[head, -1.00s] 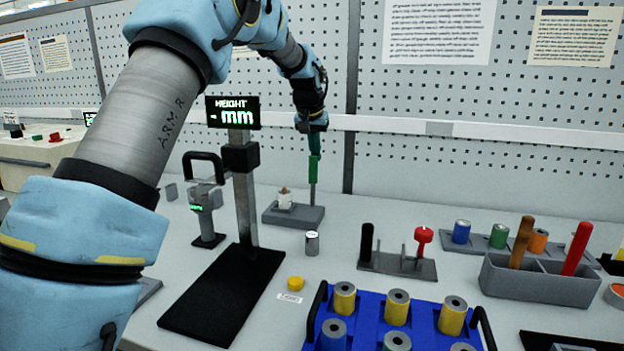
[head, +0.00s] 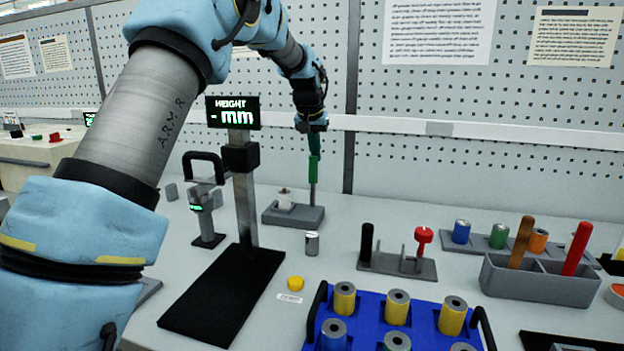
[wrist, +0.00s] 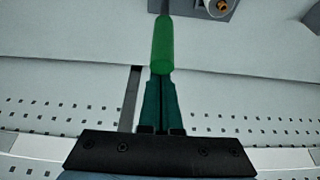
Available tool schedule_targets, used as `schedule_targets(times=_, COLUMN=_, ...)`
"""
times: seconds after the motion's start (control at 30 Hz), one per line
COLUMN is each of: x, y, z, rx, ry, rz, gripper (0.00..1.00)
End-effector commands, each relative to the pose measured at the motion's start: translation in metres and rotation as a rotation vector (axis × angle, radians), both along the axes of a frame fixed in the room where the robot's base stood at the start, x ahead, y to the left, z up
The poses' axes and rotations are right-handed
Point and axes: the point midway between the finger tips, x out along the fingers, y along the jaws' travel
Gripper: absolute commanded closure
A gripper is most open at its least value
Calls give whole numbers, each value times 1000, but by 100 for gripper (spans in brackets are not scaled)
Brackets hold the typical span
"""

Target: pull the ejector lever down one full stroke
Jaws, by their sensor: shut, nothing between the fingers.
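The ejector lever looks to be the upright rod with a green grip (head: 314,170), rising from a grey base block (head: 311,217) on the bench. The green grip also shows in the wrist view (wrist: 162,45), at the upper middle. My gripper (head: 314,154) is at the top end of the grip, with its dark green fingers pointing down. In the wrist view my gripper (wrist: 161,78) is shut, its fingers together and in line with the grip. They hold nothing, and whether the tips touch the grip cannot be told.
A small white cup-like part (head: 284,198) sits on the base block. A height gauge (head: 241,158) stands to the left, with a black-handled device (head: 203,195) behind it. A metal cylinder (head: 312,243), a blue tray (head: 372,305) and a grey bin (head: 540,281) are in front and right.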

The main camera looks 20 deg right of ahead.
Motion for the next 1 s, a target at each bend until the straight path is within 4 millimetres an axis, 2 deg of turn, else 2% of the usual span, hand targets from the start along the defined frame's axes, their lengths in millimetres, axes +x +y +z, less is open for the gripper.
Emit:
schedule_targets(times=0.27, x=0, y=0, z=-2, rx=1, ry=1, rz=0, gripper=100)
schedule_targets(times=0.8, x=0, y=0, z=-22, rx=1, ry=2, rz=0, gripper=100)
schedule_targets(times=1.0, x=-1, y=1, z=-22, rx=1, ry=1, rz=0, gripper=100)
